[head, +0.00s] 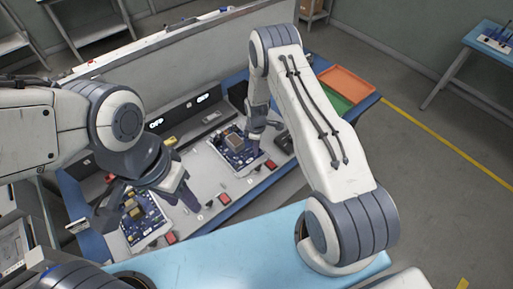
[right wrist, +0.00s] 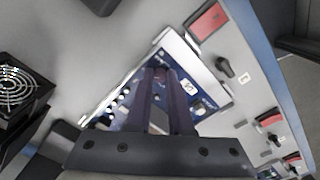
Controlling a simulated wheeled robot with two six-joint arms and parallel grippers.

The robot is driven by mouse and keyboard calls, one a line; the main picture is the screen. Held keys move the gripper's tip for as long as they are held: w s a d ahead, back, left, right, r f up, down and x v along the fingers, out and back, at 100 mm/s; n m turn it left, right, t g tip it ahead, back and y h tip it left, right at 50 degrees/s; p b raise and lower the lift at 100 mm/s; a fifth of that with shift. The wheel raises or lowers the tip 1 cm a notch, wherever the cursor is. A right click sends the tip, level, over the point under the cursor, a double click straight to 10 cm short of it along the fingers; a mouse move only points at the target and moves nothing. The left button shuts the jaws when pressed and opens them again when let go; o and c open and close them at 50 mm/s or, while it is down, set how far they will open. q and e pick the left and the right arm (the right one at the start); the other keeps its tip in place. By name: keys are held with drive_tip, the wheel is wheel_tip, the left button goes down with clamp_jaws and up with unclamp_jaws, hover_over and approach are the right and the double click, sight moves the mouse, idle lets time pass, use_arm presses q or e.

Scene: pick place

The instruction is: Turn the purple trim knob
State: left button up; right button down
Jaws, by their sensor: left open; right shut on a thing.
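My right gripper (head: 255,146) reaches down to the blue circuit board (head: 226,145) in the head view. In the right wrist view my right gripper (right wrist: 159,72) has its dark fingers close together, with the tips at the blue board (right wrist: 207,92). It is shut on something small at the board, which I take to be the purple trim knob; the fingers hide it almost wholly. My left gripper (head: 148,208) is open and empty above the second blue board (head: 150,233) at the left of the bench.
Red blocks (right wrist: 207,20) and a black knob (right wrist: 225,67) sit on the grey panel beside the board. A black fan (right wrist: 20,85) stands at the left of the wrist view. An orange tray (head: 346,84) and a green tray (head: 333,103) lie at the bench's far right.

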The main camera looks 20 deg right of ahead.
drive_tip(key=m+b, duration=0.2)
drive_tip(key=m, duration=0.1)
drive_tip(key=shift+f+b, duration=0.15)
drive_tip(key=shift+b, duration=0.15)
drive_tip(key=m+b, duration=0.2)
drive_tip(key=m, duration=0.2)
drive_tip(key=shift+m+b, duration=0.35)
drive_tip(key=shift+m, duration=0.05)
drive_tip(key=m+b, duration=0.2)
drive_tip(key=m, duration=0.2)
drive_tip(key=shift+w+m+b, duration=0.1)
drive_tip(key=shift+m+b, duration=0.65)
drive_tip(key=shift+m, duration=1.75)
drive_tip(key=shift+r, duration=0.2)
drive_tip(key=c, duration=0.8)
unclamp_jaws()
